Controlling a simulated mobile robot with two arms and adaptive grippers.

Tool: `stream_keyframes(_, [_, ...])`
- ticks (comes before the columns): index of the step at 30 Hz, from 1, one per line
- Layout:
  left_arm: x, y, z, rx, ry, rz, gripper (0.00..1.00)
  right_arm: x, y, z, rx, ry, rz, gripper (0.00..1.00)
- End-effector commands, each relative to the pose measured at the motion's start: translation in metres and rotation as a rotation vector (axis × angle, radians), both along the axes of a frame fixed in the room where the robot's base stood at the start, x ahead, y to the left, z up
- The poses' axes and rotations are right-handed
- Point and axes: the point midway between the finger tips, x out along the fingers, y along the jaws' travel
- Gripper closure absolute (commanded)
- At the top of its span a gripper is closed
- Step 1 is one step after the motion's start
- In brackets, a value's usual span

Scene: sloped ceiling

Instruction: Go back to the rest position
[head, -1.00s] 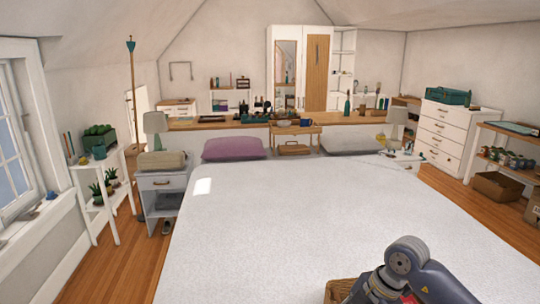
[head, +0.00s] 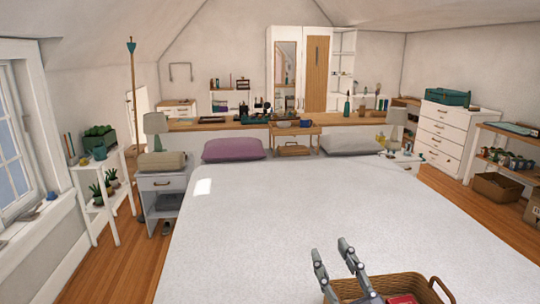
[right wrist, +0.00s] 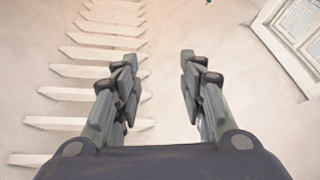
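My right gripper (head: 331,249) shows at the bottom of the head view, its two fingers pointing up and apart, with nothing between them. It is in front of the left part of a wicker basket. In the right wrist view the same gripper (right wrist: 158,61) is open and empty, with a pale surface and white slats beyond it. My left gripper is not in view.
The wicker basket (head: 436,286) with a red item (head: 400,299) in it is at the bottom edge, partly cut off. The wide white bed (head: 290,210) ahead is bare up to its pillows. Nightstands (head: 162,184) flank it.

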Motion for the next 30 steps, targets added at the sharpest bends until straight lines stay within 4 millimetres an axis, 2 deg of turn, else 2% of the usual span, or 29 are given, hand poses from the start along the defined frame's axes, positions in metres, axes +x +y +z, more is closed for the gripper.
stream_keyframes(1, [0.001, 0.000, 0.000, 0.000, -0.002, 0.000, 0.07, -0.001, -0.021, -0.022, 0.039, 0.094, -0.089, 0.62])
stream_keyframes(3, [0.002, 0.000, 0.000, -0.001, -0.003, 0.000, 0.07, -0.006, -0.049, -0.056, 0.071, 0.236, -0.204, 0.62])
stream_keyframes(5, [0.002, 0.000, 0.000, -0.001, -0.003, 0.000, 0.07, -0.016, -0.069, -0.090, 0.084, 0.374, -0.288, 0.62])
stream_keyframes(6, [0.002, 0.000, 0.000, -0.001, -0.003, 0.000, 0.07, -0.026, -0.080, -0.114, 0.088, 0.472, -0.335, 0.62])
stream_keyframes(8, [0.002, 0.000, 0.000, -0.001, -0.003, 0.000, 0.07, -0.046, -0.093, -0.150, 0.084, 0.626, -0.392, 0.62])
stream_keyframes(9, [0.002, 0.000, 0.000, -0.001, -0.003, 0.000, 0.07, -0.063, -0.099, -0.174, 0.076, 0.731, -0.419, 0.62])
stream_keyframes(13, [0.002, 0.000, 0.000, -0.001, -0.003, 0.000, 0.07, -0.122, -0.104, -0.236, 0.032, 1.040, -0.448, 0.62])
stream_keyframes(15, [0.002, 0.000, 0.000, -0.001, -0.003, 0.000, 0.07, -0.152, -0.102, -0.258, 0.005, 1.171, -0.438, 0.62])
stream_keyframes(18, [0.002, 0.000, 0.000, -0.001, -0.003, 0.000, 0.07, -0.192, -0.097, -0.280, -0.033, 1.332, -0.407, 0.62])
stream_keyframes(25, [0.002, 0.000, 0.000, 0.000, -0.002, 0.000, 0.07, -0.276, -0.080, -0.307, -0.115, 1.626, -0.291, 0.62])
stream_keyframes(30, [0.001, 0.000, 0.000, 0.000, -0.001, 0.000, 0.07, -0.264, -0.079, -0.351, -0.125, 1.644, -0.290, 0.62])
